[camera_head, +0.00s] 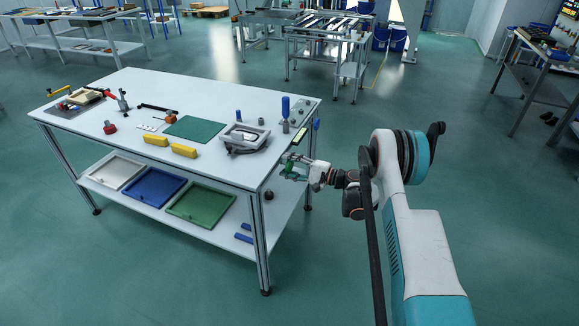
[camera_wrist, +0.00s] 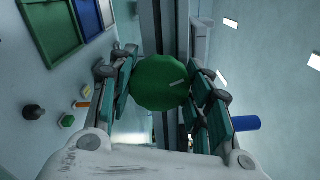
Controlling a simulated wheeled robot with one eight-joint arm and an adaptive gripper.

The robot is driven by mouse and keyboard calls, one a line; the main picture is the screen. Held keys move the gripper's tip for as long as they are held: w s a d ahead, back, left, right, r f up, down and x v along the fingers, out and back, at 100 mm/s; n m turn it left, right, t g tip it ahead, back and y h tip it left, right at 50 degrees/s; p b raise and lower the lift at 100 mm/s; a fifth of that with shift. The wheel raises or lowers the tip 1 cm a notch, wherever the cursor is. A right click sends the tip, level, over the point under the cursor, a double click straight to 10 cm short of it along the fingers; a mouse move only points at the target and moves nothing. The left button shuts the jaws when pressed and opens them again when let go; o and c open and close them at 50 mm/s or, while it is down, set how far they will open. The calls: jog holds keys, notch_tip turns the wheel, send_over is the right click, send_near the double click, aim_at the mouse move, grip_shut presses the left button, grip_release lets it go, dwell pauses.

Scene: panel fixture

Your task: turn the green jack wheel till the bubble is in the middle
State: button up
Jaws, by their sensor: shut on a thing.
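The green jack wheel (camera_wrist: 158,84) fills the middle of the wrist view, with a pale mark on its face right of centre. My gripper (camera_wrist: 165,92) is shut on it, with one finger pad on each side of its rim. In the head view my gripper (camera_head: 293,169) is at the table's right edge, and the wheel is small and partly hidden there. A narrow yellow-green strip (camera_head: 299,136) lies on the tabletop near that edge. It may be the level's vial, but it is too small to tell. I cannot make out a bubble in either view.
White, blue and green trays (camera_head: 201,203) sit on the shelf below.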

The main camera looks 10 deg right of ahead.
jog(key=shift+m, duration=0.7)
jog(key=o, duration=1.1)
jog(key=v, duration=1.2)
